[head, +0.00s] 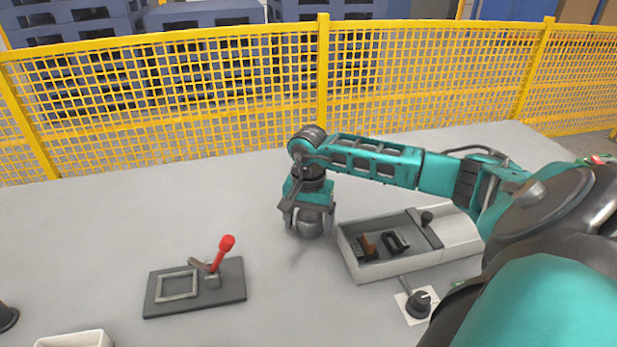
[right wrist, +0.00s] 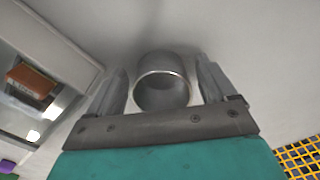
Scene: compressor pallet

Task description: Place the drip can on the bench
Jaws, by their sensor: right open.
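The drip can (head: 310,224) is a grey metal cylinder near the middle of the head view. It appears to stand on the light grey bench (head: 90,225). In the right wrist view its round open rim (right wrist: 162,84) faces the camera. My right gripper (head: 308,207) points down over the can, its fingers open on either side. In the right wrist view a gap shows between the can and each finger. The gripper hides the can's upper part in the head view. My left gripper is not in view.
Right of the can is a pale tray (head: 365,271) with small parts inside. A black knob on a white plate (head: 418,303) lies in front of it. A dark plate with a red lever (head: 226,243) is at left. A yellow mesh fence (head: 200,100) stands behind.

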